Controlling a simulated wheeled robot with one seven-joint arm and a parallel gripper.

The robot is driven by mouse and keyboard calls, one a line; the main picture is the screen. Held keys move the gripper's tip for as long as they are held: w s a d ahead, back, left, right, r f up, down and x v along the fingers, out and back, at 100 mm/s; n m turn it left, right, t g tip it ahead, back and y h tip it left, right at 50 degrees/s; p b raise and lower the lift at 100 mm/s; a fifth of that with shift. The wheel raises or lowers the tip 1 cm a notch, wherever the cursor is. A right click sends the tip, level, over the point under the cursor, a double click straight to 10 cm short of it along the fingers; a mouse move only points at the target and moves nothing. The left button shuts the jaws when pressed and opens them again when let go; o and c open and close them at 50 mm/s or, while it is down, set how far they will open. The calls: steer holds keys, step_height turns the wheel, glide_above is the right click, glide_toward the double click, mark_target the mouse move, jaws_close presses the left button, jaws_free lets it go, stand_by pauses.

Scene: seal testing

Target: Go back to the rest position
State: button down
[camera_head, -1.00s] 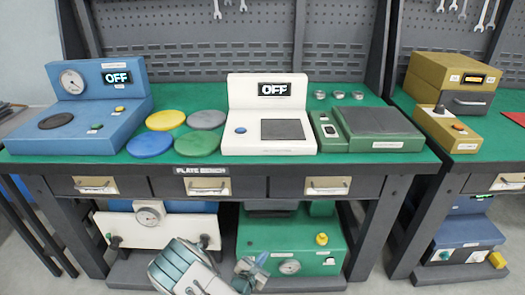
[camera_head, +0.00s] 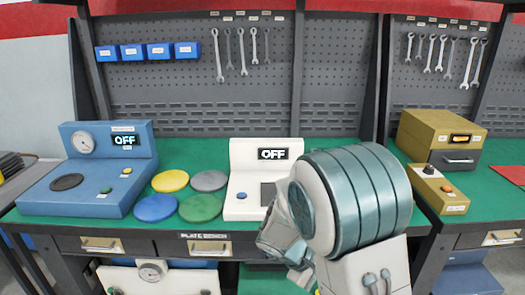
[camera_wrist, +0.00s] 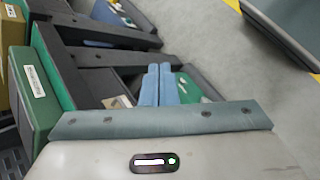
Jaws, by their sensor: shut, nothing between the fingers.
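My gripper (camera_wrist: 158,84) shows in the wrist view with its two blue fingers side by side, shut and empty. They point away from the camera, toward the dark bench frame. In the head view my pale arm with teal bands stands in front of the bench (camera_head: 235,226), right of centre. It hides the green device seen there earlier and part of the white machine (camera_head: 241,205). The fingertips are hard to make out in this view.
A blue machine (camera_head: 85,185) reading OFF stands at the left. Yellow (camera_head: 170,181), grey (camera_head: 208,181), blue (camera_head: 155,208) and green (camera_head: 200,208) discs lie beside it. A brown machine (camera_head: 437,135) stands at the right. Wrenches hang behind. Pale floor (camera_wrist: 225,60) shows in the wrist view.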

steer(key=s+r+m+t+y+p, duration=0.1)
steer(key=s+r+m+y+p, duration=0.3)
steer(key=s+r, duration=0.3)
steer(key=s+a+r+m+t+y+p, duration=0.1)
steer(key=s+r+m+y+p, duration=0.3)
steer(key=r, duration=1)
steer(key=s, duration=0.3)
steer(key=shift+s+a+r, duration=0.3)
steer(key=shift+s+r, duration=0.05)
